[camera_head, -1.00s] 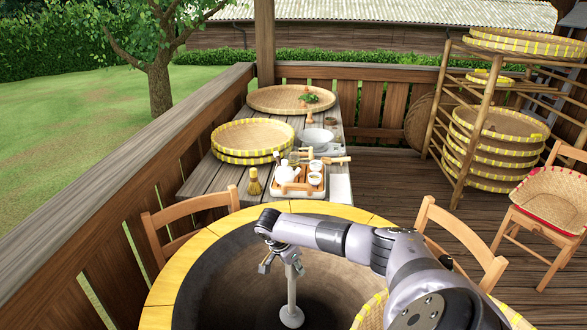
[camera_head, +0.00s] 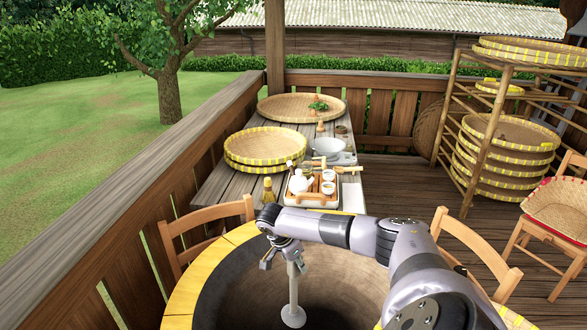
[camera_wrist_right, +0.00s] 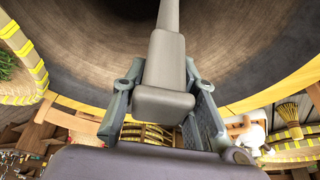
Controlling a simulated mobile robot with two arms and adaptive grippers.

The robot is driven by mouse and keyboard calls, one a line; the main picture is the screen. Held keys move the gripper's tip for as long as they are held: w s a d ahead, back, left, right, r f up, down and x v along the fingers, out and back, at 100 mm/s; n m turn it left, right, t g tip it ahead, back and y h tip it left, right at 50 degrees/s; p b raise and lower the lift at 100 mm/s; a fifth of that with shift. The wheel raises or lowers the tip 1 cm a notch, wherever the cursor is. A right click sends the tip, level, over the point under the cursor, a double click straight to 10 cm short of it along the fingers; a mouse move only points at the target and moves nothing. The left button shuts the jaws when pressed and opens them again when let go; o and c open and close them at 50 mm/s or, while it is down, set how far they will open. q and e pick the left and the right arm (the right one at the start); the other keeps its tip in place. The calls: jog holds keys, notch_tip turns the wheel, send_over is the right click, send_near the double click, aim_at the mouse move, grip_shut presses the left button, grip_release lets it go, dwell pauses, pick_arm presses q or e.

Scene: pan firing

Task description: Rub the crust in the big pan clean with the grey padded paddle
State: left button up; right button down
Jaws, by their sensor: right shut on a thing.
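The big pan (camera_head: 225,290) is a wide brown bowl with a yellow rim, low in the head view, cut off by the bottom edge. My right gripper (camera_head: 282,262) is over the pan, shut on the handle of the grey padded paddle (camera_head: 293,316). The paddle hangs nearly upright, its round pad low inside the pan; I cannot tell if it touches the surface. In the right wrist view the paddle's grey handle (camera_wrist_right: 165,65) sits between the fingers (camera_wrist_right: 165,110), and the pad is out of frame. The pan floor looks dark; no distinct crust shows. My left gripper is not in view.
Wooden chairs stand at the pan's left (camera_head: 207,213) and right (camera_head: 480,240). Behind it is a table with a tea tray (camera_head: 313,201), a whisk (camera_head: 268,190) and yellow-rimmed baskets (camera_head: 265,161). A rack (camera_head: 452,120) stands at right and a railing (camera_head: 150,180) at left.

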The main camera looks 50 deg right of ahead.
jog(key=shift+w+r+p, duration=0.25)
jog(key=shift+r+p, duration=0.2)
jog(key=shift+r, duration=0.6)
jog(key=shift+a+r, duration=0.1)
jog(key=shift+r, duration=0.25)
jog(key=shift+s, duration=0.1)
jog(key=shift+r, duration=0.1)
